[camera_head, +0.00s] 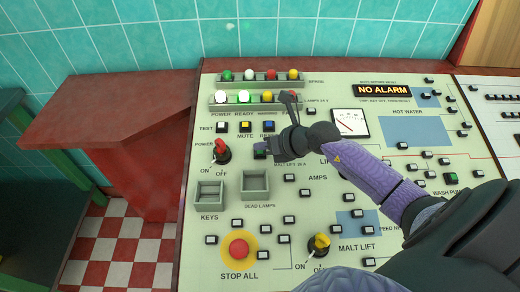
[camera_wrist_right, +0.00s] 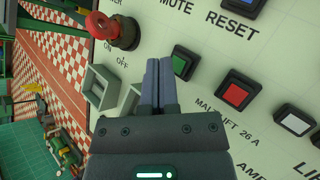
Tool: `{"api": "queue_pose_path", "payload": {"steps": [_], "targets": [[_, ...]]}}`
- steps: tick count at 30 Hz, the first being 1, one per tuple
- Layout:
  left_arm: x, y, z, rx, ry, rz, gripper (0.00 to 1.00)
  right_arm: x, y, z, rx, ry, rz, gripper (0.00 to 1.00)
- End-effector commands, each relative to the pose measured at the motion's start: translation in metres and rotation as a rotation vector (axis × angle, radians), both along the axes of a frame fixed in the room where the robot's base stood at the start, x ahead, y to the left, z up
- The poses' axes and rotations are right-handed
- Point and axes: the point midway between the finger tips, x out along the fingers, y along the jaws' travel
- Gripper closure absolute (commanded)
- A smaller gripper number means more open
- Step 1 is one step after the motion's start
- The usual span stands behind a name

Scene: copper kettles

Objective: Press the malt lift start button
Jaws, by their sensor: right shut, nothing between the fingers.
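A green square button (camera_head: 260,153) in a black frame sits on the cream panel, in the row marked MALT LIFT 26 A; it also shows in the right wrist view (camera_wrist_right: 184,62). A red button (camera_wrist_right: 237,92) and a white button (camera_wrist_right: 295,122) continue that row. My right gripper (camera_head: 263,146) is shut and empty, partly over the row in the head view. Its fingertips (camera_wrist_right: 160,62) appear just left of the green button in the wrist view; I cannot tell whether they touch it or the panel. My left gripper is not in view.
A red POWER knob (camera_head: 221,152) stands left of the gripper, with a KEYS tray (camera_head: 209,195) and a DEAD LAMPS tray (camera_head: 256,184) below. The red STOP ALL button (camera_head: 238,249) and yellow MALT LIFT knob (camera_head: 319,243) are lower. Lamp rows line the top.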

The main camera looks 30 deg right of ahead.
Motion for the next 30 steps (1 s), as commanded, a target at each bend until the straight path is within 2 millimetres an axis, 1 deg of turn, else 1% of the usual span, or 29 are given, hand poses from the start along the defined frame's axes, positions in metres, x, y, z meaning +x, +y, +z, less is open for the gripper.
{"api": "queue_pose_path", "payload": {"steps": [5, 13, 30], "targets": [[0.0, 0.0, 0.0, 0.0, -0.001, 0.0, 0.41, 0.0, 0.0, 0.0, 0.0, 0.0, 0.0, 1.0], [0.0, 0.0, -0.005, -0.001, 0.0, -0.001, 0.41, 0.001, -0.001, -0.009, 0.0, 0.001, 0.0, 1.0], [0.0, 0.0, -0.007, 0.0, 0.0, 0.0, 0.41, 0.002, -0.001, -0.011, 0.0, 0.0, 0.0, 1.0]]}}
